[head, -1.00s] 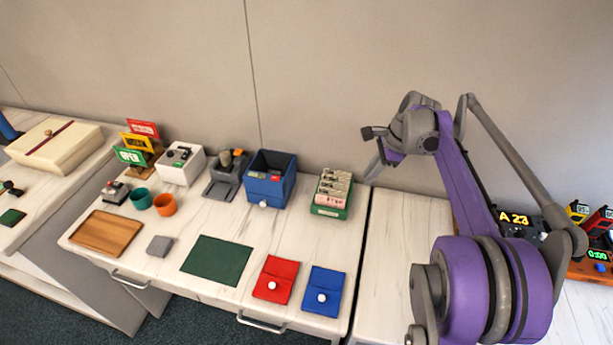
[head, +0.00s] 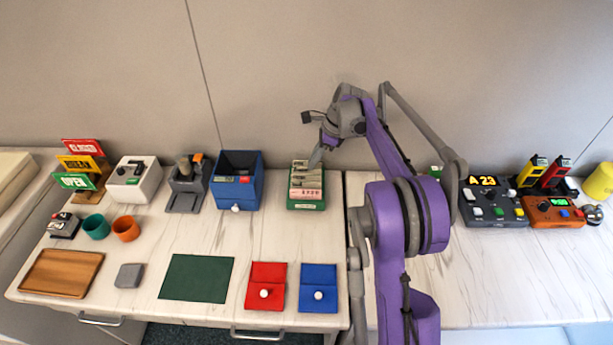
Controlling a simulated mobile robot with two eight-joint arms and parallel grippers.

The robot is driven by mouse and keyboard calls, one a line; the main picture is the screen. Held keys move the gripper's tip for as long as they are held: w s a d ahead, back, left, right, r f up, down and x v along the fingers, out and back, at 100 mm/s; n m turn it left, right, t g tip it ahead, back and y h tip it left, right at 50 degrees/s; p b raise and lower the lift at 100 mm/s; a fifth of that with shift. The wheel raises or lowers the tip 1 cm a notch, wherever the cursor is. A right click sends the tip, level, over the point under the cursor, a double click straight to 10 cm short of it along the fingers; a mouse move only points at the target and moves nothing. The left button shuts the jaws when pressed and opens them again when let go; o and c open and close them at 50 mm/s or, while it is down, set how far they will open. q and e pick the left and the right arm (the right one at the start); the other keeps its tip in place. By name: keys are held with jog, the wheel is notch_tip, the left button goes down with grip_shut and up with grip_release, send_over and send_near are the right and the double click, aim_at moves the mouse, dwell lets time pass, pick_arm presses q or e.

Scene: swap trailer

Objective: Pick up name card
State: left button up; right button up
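Several name cards (head: 306,178), pale with a pinkish front one, stand upright in a green box (head: 306,205) at the back of the counter. Small print on the cards is too small to read. My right gripper (head: 316,158) is above and at the back right of the box, fingers pointing down toward the cards. Its fingers overlap the rear cards in the picture, so I cannot tell whether they touch. From this angle I cannot tell whether the fingers are open or shut. My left gripper is not in view.
A blue box (head: 236,193) stands left of the green box. A red pouch (head: 266,286), a blue pouch (head: 318,289) and a dark green mat (head: 197,278) lie in front. A wooden tray (head: 60,274) is far left. Control boxes (head: 493,210) stand on the right counter.

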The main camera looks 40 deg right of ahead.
jog(key=x, duration=0.4)
jog(key=shift+w+a, duration=0.1)
jog(key=shift+a, duration=0.15)
grip_shut()
